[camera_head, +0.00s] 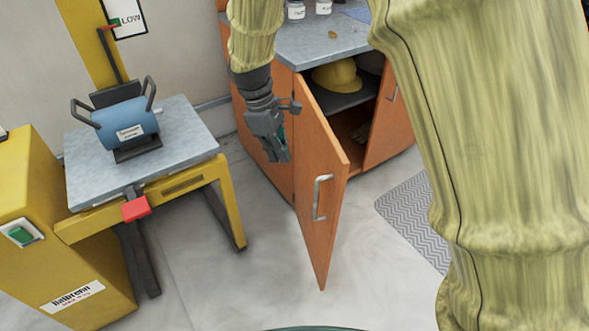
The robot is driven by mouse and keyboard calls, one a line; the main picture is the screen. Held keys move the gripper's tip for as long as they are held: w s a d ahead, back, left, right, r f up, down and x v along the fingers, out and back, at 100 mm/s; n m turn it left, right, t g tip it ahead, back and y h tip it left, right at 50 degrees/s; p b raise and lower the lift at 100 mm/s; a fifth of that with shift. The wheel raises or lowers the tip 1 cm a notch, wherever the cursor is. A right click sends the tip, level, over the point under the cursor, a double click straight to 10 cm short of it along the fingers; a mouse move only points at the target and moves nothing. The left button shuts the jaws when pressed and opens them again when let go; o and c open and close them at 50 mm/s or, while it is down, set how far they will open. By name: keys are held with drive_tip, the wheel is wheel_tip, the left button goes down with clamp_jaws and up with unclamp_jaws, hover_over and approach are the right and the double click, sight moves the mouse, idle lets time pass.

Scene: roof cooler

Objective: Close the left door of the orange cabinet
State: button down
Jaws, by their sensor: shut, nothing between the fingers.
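The orange cabinet (254,113) stands at the upper middle with a grey top. Its left door (320,185) stands ajar, swung out toward me, with a grey bar handle (319,197) on its face. My gripper (283,157) is shut and empty, pointing down to the left of the door, near its hinge side. I cannot tell if it touches the door. My arm covers part of the cabinet's right side. The right door (391,105) appears closed and has its own handle.
A yellow helmet (338,76) sits on a shelf inside the cabinet. Jars (296,10) stand on the cabinet top. A yellow-framed table (190,146) with a blue device (126,125) stands at left. A grey mat (418,222) lies right of the door. The floor before the door is clear.

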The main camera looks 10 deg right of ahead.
drive_tip(key=s+d+f+b, duration=0.1)
drive_tip(key=s+d+f, duration=0.2)
drive_tip(key=f, duration=0.6)
drive_tip(key=shift+s+d+f+b, duration=0.25)
drive_tip(key=shift+d+b, duration=0.15)
drive_tip(key=shift+d, duration=0.8)
drive_tip(key=shift+d+r, duration=0.1)
